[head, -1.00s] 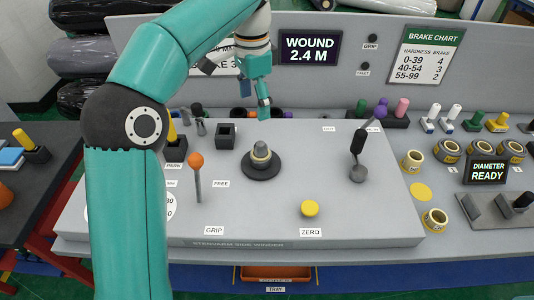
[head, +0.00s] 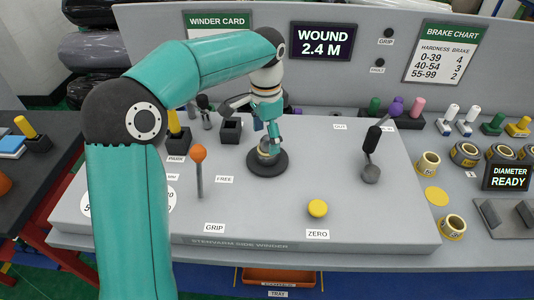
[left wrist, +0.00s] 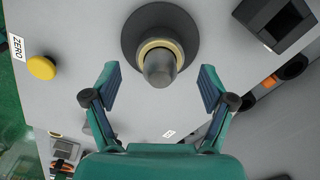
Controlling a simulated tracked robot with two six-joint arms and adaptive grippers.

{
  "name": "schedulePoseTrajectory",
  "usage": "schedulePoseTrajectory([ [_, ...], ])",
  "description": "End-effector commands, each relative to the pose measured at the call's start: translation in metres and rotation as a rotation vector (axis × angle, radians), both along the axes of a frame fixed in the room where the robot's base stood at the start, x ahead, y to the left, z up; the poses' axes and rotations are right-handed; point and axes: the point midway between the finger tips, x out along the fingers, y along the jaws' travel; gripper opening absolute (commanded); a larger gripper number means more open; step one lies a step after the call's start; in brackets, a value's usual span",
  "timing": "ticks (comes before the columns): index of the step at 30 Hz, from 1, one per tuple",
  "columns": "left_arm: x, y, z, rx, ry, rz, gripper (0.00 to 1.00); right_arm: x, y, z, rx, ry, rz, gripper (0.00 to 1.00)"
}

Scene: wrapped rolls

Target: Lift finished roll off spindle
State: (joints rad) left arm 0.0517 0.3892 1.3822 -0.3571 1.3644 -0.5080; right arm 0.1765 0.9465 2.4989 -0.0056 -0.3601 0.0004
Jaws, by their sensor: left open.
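The spindle stands upright on a dark round base (head: 268,165) in the middle of the grey winder bench. In the left wrist view its grey rounded tip (left wrist: 159,68) points toward the camera. A cream-rimmed roll (left wrist: 172,43) sits around the spindle, above the dark base (left wrist: 133,38). My left gripper (head: 269,143) comes down over the spindle and hides much of the roll in the head view. Its fingers are open (left wrist: 158,85), one on each side of the spindle tip and apart from it. My right gripper is in neither view.
An orange-knobbed lever (head: 198,155) stands left of the spindle, and a black-handled lever (head: 373,140) right of it. A dark square holder (head: 231,130) stands close behind. A yellow button (head: 317,208) is in front. Several cream-ended rolls (head: 452,228) lie at the right.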

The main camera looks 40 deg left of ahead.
Motion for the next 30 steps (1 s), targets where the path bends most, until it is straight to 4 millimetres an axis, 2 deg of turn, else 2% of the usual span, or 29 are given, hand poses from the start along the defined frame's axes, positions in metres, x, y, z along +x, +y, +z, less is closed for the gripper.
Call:
schedulePoseTrajectory([
  [12, 0.002, -0.001, -0.048, 0.001, 0.001, 0.001, 0.83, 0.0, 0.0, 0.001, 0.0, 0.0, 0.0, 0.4],
  [20, 0.002, -0.001, -0.052, 0.0, 0.0, 0.001, 0.83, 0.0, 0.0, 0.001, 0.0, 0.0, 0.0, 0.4],
  [23, 0.003, -0.001, -0.051, 0.0, 0.0, 0.001, 0.7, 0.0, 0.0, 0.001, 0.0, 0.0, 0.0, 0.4],
  [30, 0.003, -0.001, -0.051, 0.0, 0.0, 0.001, 0.3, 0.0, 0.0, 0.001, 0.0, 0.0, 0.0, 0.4],
])
